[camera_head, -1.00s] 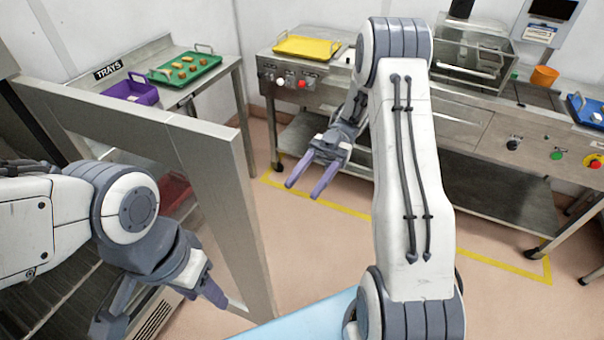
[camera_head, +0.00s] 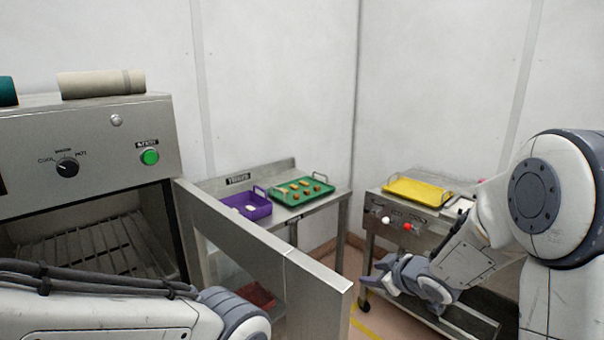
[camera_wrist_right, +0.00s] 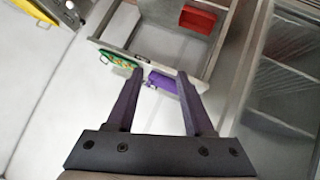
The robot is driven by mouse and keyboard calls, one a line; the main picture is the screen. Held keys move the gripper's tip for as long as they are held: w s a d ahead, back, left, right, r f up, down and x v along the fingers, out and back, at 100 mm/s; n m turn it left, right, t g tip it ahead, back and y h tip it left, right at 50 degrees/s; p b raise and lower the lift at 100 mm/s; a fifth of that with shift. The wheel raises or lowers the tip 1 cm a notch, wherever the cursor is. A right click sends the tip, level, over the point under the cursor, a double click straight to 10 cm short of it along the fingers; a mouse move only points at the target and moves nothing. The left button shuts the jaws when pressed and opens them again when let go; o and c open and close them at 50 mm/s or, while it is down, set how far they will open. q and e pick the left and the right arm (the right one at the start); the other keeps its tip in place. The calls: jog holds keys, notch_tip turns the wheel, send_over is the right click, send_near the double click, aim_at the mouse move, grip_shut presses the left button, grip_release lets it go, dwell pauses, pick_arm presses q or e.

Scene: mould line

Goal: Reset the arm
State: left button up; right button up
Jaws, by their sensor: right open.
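My right gripper (camera_head: 378,272) shows at lower right in the head view, in front of the steel counter. In the right wrist view its two purple fingers (camera_wrist_right: 158,82) stand apart with nothing between them. My right arm crosses the right edge of the head view. My left arm lies along the bottom left of the head view, and its gripper is out of the picture.
An open oven (camera_head: 88,125) with wire racks stands at left, its steel-framed door (camera_head: 290,262) swung out. Beyond it, a table holds a purple tray (camera_head: 246,205) and a green tray (camera_head: 318,196) with small pieces. A yellow tray (camera_head: 417,191) lies on the counter (camera_head: 395,222).

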jog(key=s+d+f+m+g+h, duration=0.1)
jog(key=s+f+m+g+h, duration=0.2)
jog(key=s, duration=0.6)
jog(key=s+d+f+m+g, duration=0.15)
jog(key=s+m+g, duration=0.3)
jog(key=s, duration=0.45)
jog(key=s+a+r+n+g, duration=0.1)
jog(key=s+a+r+n, duration=0.1)
jog(key=s+a, duration=0.5)
jog(key=s+a+r+n+g, duration=0.1)
jog(key=s+a+r+n, duration=0.2)
jog(key=s+a, duration=0.4)
jog(key=shift+s+a+n+y, duration=0.35)
jog(key=shift+s+n, duration=0.2)
jog(key=shift+s, duration=0.5)
jog(key=shift+d+g, duration=0.1)
jog(key=shift+g, duration=0.15)
